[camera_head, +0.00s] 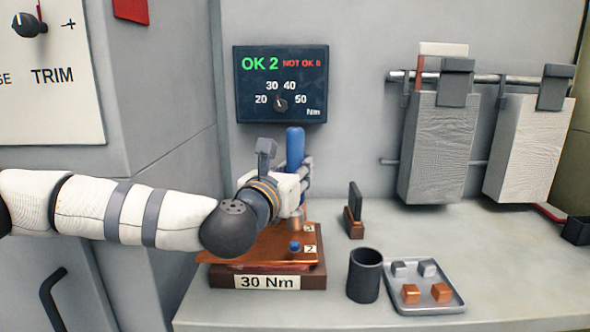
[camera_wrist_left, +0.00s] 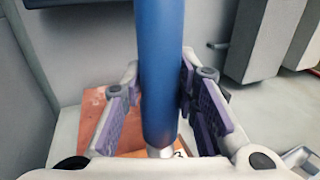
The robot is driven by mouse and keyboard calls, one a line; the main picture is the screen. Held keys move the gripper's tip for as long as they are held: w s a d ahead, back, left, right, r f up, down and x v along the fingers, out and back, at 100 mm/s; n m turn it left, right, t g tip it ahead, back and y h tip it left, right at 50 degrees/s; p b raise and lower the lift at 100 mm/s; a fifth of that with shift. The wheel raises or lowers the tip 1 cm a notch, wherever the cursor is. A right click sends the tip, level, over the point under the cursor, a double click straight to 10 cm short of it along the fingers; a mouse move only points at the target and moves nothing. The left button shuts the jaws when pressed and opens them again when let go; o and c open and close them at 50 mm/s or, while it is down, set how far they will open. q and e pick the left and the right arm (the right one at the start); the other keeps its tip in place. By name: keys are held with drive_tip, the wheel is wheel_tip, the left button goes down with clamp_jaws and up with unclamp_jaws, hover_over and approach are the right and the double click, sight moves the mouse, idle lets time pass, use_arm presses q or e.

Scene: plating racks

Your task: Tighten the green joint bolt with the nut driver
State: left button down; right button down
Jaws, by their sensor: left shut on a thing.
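My left gripper (camera_head: 301,180) is shut on the blue handle of the nut driver (camera_head: 295,147). In the left wrist view the nut driver (camera_wrist_left: 160,70) stands upright between the two purple finger pads. Its lower end is over the copper plate (camera_head: 250,247), near the number 3 label; I cannot tell whether it touches a bolt. A blue bolt (camera_head: 294,247) stands beside the number 2 label. I see no green bolt; my left arm and the driver cover part of the plate. My right gripper is not in view.
The plate lies on a brown base (camera_head: 222,279) marked 30 Nm. A torque display (camera_head: 281,84) above reads OK 2. A dark cup (camera_head: 364,275) and a tray (camera_head: 425,301) of small blocks stand to the right, with a small upright holder (camera_head: 355,225) behind.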

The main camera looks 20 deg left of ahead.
sight(292, 141)
use_arm(q)
drive_tip(key=shift+f, duration=0.45)
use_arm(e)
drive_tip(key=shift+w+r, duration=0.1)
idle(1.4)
